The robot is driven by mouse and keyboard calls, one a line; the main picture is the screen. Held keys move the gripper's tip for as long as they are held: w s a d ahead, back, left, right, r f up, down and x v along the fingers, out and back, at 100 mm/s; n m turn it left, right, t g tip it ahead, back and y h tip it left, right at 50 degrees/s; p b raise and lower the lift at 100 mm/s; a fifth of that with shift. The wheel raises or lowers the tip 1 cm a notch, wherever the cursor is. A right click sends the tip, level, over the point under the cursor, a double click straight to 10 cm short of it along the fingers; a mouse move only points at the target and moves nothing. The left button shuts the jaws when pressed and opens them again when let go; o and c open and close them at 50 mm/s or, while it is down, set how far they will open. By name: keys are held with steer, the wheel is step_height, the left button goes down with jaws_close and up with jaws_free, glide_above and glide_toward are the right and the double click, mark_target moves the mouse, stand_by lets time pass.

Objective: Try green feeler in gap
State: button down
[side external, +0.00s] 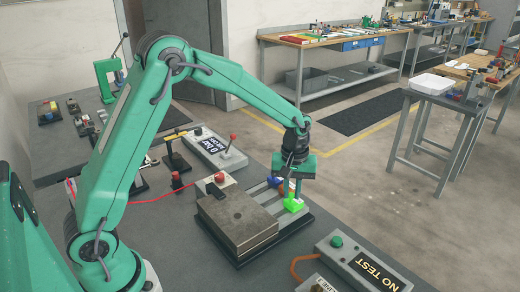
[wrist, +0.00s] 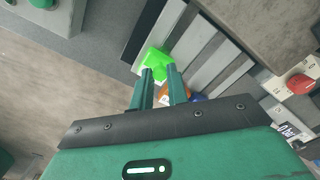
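The green feeler (side external: 292,205) lies at the right end of a dark tray (side external: 285,238) with pale metal strips. In the wrist view, its bright green end (wrist: 157,60) is at my fingertips, with a narrow part between them. My gripper (side external: 295,181) is low over it, pointing down; its two fingers (wrist: 160,74) are apart. Whether they press on the green part cannot be told. An orange feeler (wrist: 164,95) and a blue feeler (wrist: 197,98) show beside and below the fingers. A large metal block (side external: 240,215) sits left of the strips. I cannot make out the gap.
Another display (side external: 212,147) with a red-topped lever is behind. A red button box (side external: 215,185) stands at the block's rear corner.

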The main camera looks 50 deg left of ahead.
mark_target(286, 210)
steer(key=shift+s, duration=0.75)
steer(key=c, duration=1.4)
jaws_free()
steer(key=shift+o, duration=0.2)
steer(key=shift+w+r, duration=0.1)
steer(key=shift+r, duration=0.2)
step_height(286, 210, up, 7)
steer(key=shift+r, duration=0.15)
steer(key=shift+r, duration=0.1)
